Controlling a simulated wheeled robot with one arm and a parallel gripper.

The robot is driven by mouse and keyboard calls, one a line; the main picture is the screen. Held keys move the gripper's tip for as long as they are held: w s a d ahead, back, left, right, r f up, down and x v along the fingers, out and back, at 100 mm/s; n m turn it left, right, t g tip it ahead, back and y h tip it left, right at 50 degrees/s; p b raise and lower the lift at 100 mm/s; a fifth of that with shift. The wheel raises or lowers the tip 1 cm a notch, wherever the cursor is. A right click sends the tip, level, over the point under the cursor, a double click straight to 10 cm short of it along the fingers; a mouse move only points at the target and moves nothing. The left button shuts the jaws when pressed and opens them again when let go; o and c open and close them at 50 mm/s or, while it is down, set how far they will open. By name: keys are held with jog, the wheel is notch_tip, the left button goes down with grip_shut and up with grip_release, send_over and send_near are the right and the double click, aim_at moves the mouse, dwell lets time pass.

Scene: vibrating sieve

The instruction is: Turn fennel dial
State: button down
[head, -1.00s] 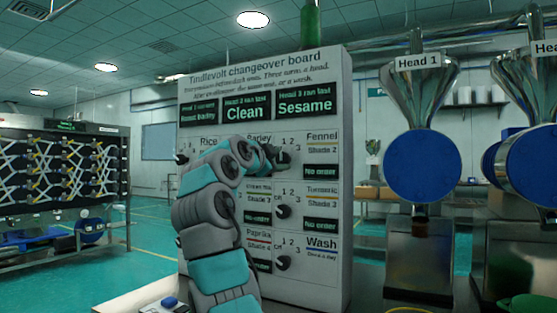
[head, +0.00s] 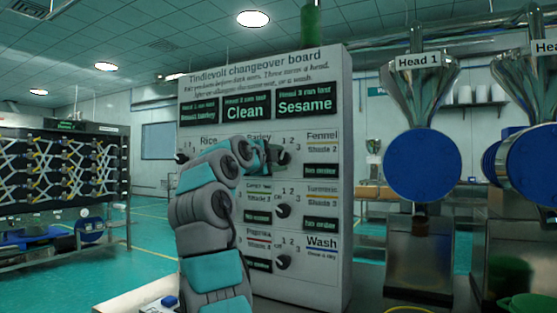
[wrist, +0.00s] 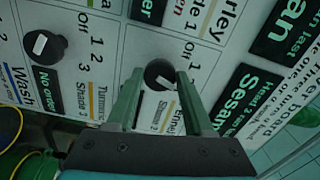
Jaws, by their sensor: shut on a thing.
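The fennel dial (head: 284,157) is a small dark knob at the upper right of the changeover board (head: 345,180), left of the label reading Fennel, Shade 2. In the wrist view the dark fennel dial (wrist: 158,72) sits between the two green fingers of my gripper (wrist: 159,78), next to Off, 1 and 2 marks. My gripper (head: 272,156) is shut on it. A white patch shows at the dial's lower edge, but I cannot tell which mark it points to.
Below on the same board are the turmeric dial (head: 282,211) and the wash dial (head: 284,262). A dark knob with a white pointer (wrist: 42,44) shows at left in the wrist view. Head 1 hopper (head: 421,90) stands right of the board. A rack (head: 60,170) stands at left.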

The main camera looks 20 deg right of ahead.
jog(key=shift+c, duration=1.4)
grip_release()
jog(key=b+v, duration=0.1)
jog(key=v, duration=0.6)
jog(key=shift+s+a, duration=0.25)
jog(key=shift+a, duration=0.05)
